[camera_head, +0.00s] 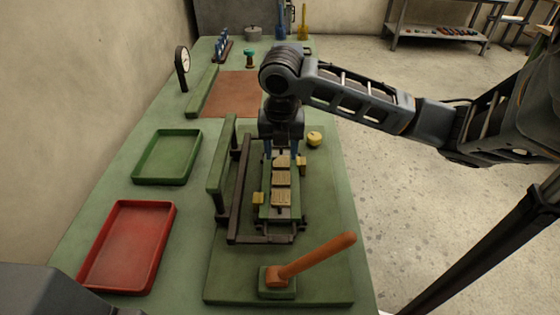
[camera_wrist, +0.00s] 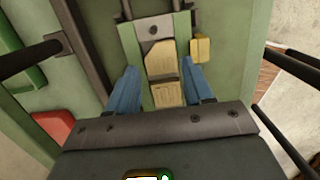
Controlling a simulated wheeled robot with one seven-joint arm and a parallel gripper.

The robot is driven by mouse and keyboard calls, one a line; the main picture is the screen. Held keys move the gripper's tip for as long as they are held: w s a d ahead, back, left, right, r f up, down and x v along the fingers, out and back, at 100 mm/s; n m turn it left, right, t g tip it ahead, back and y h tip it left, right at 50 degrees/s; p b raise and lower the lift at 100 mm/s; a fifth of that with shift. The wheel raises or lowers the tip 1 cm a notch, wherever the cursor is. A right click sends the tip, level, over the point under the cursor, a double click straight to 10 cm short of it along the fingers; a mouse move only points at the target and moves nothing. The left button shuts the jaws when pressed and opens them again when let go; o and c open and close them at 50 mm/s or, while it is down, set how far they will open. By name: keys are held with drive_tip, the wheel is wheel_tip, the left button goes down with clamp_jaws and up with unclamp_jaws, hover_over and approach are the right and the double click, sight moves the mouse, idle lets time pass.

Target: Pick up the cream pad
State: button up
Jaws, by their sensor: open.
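Three cream pads lie in a row on a narrow green bed inside a dark frame; the far pad (camera_head: 283,161), middle pad (camera_head: 281,179) and near pad (camera_head: 281,198) look alike. I cannot tell which one the task means. My gripper (camera_head: 282,154) points down over the far end of the row, its blue fingers apart. In the wrist view my gripper (camera_wrist: 160,70) is open and empty, with a cut-cornered cream pad (camera_wrist: 162,58) and another cream pad (camera_wrist: 168,95) showing between the fingers. Contact with the bed cannot be told.
Small yellow blocks (camera_head: 258,198) flank the bed. A green rail (camera_head: 222,155) stands left of the frame. An orange-handled lever (camera_head: 318,256) is in front. A green tray (camera_head: 166,179) and a red tray (camera_head: 96,274) lie empty at left. A yellow knob (camera_head: 314,139) is right of my gripper.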

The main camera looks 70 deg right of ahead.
sight(282, 162)
drive_tip(key=shift+d+f, duration=0.2)
drive_tip(key=shift+f, duration=1.2)
drive_tip(key=shift+c, duration=0.3)
drive_tip(key=shift+f, duration=0.2)
clamp_jaws()
